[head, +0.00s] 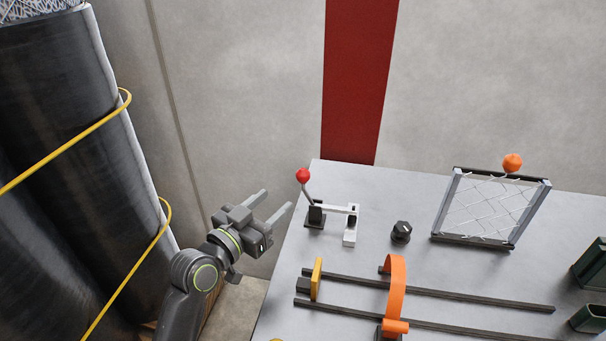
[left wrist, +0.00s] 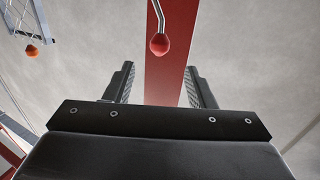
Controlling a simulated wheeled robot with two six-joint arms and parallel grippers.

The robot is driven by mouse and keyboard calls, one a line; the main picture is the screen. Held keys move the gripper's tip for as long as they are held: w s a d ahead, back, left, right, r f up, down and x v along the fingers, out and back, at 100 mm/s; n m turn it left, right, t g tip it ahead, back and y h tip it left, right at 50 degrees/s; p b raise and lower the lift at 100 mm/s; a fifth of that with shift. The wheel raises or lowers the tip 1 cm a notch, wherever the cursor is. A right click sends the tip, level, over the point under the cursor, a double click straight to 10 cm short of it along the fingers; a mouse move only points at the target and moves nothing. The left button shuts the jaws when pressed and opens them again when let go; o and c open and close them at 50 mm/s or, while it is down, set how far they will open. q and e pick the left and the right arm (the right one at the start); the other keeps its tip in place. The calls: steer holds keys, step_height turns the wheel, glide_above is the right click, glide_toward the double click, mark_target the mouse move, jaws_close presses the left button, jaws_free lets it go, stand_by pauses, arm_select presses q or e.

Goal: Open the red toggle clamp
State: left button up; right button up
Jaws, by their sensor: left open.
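The red toggle clamp stands near the back left corner of the grey table, with a red ball knob (head: 303,175) on a bent lever that rises up and to the left from a dark base (head: 315,215). Its light arm reaches right to a pale block (head: 350,238). My left gripper (head: 279,204) is open and empty, just left of the table edge, with its fingers pointing toward the knob but apart from it. In the left wrist view the knob (left wrist: 160,44) hangs beyond and between the open fingers (left wrist: 160,88). My right gripper is not in view.
A mesh frame with an orange ball (head: 512,162) stands at the back right of the table (head: 400,187). A dark hex knob (head: 401,232) sits right of the clamp. Dark rails with an orange arch (head: 395,285) lie in front. Black rolls (head: 60,120) with yellow straps stand at the left.

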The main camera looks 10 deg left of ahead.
mark_target(299, 180)
arm_select(q)
steer(key=p+x, duration=0.1)
steer(key=x, duration=1)
steer(key=shift+w+d, duration=0.15)
steer(key=shift+w, duration=0.2)
jaws_close()
